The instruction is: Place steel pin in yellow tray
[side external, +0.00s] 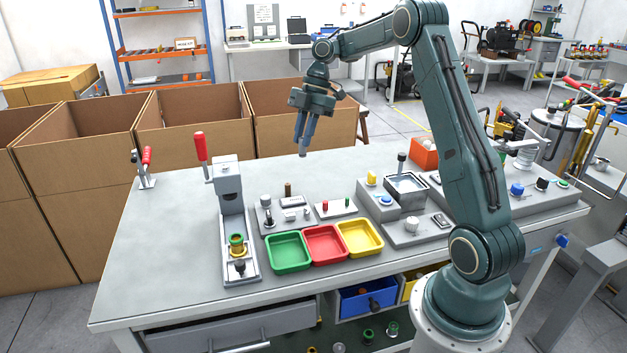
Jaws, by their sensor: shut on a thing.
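My gripper (303,152) points down above the back part of the grey bench. Its fingers are close together, shut on a small grey piece that looks like the steel pin; the fingers hide most of it. The yellow tray (379,248) sits at the right end of a row of three trays near the front of the bench. It looks empty.
The red tray (344,256) and green tray (308,265) stand left of the yellow one. Small fixtures with pegs (337,209) lie behind the trays. A press with a red lever (224,190) stands at left, and a grey station (430,236) at right. Cardboard boxes (180,143) line the back.

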